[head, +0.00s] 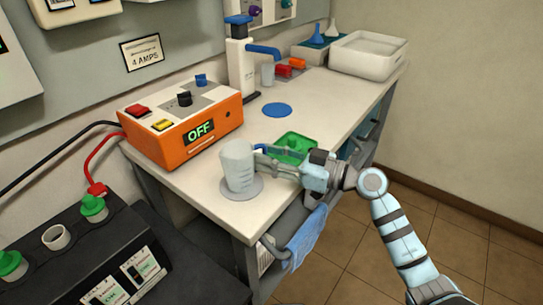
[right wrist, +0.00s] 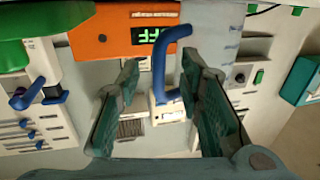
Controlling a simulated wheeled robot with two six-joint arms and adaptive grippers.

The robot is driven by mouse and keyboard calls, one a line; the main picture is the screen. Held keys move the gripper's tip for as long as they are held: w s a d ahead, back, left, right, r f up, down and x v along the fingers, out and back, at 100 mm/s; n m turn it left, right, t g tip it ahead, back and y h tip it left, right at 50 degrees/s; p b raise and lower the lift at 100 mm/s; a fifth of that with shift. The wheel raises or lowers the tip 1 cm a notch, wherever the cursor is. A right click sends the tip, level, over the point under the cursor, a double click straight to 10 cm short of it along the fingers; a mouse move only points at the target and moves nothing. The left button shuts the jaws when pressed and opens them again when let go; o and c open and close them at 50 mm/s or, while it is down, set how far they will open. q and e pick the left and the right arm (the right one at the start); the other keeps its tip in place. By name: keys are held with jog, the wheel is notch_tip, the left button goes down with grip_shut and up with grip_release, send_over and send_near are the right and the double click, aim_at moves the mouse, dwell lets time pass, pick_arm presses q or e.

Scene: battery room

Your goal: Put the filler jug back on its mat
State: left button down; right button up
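The translucent grey jug (head: 238,160) stands upright at the front left of the bench, over a grey round mat (head: 256,190). A blue round mat (head: 277,110) lies empty farther back. My right gripper (head: 262,158) is just right of the jug, its fingers pointing at it. In the right wrist view, the gripper (right wrist: 162,95) has its fingers apart. A blue curved piece (right wrist: 160,60), perhaps the jug's handle, shows between them; I cannot tell whether they touch it. My left gripper is not in view.
An orange charger (head: 185,120) reading OFF stands behind and left of the jug. A green tray (head: 297,144) lies right of it. A white pump with blue spout (head: 241,65) and a white basin (head: 366,55) stand farther back. A blue cloth (head: 307,236) hangs in front.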

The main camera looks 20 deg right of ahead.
jog(key=v, duration=1.2)
jog(key=shift+f, duration=0.1)
